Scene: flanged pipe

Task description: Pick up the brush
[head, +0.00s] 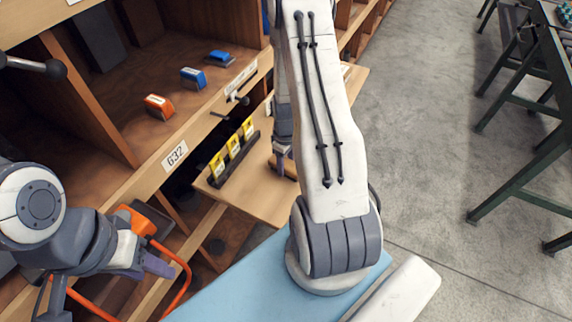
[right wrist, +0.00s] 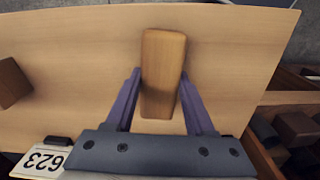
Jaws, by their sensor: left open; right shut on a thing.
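The brush appears in the right wrist view as a wooden block (right wrist: 163,62) with rounded edges; any bristles are hidden. My right gripper (right wrist: 160,76) has its purple fingers on either side of the block and is shut on it, over the pale wooden board. My left gripper (head: 150,266) is open at the lower left, well away from the brush, near an orange-framed thing.
The pull-out wooden board (head: 245,193) carries a black rack (head: 234,160) with yellow cards. On the shelf above lie an orange block (head: 159,106) and two blue blocks (head: 193,77). Another brown block (right wrist: 12,82) lies left in the wrist view.

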